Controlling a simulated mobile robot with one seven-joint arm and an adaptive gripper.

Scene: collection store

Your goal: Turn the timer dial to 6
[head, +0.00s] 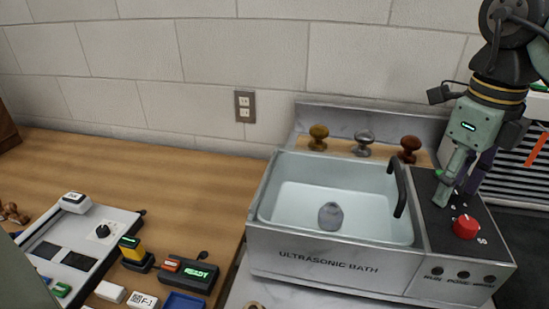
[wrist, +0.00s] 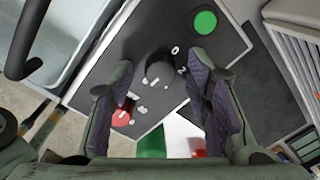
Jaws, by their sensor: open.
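The timer dial (wrist: 158,64) is a dark round knob on the dark control panel (wrist: 120,62) of the ultrasonic bath (head: 330,264). White figures ring it in the wrist view; 0 and 2 are readable on its right side. I cannot read its pointer setting. My gripper (head: 459,192) is over the panel, pointing down. In the wrist view its two open fingers (wrist: 154,78) stand on either side of the dial, with nothing clearly gripped. In the head view my gripper hides the dial.
A red knob (head: 466,226) is close by on the panel's front part. A green button (wrist: 205,22) is on the panel's far side in the wrist view. The bath's basin and black handle (head: 398,187) are left of my gripper. Three knobs (head: 363,143) stand behind.

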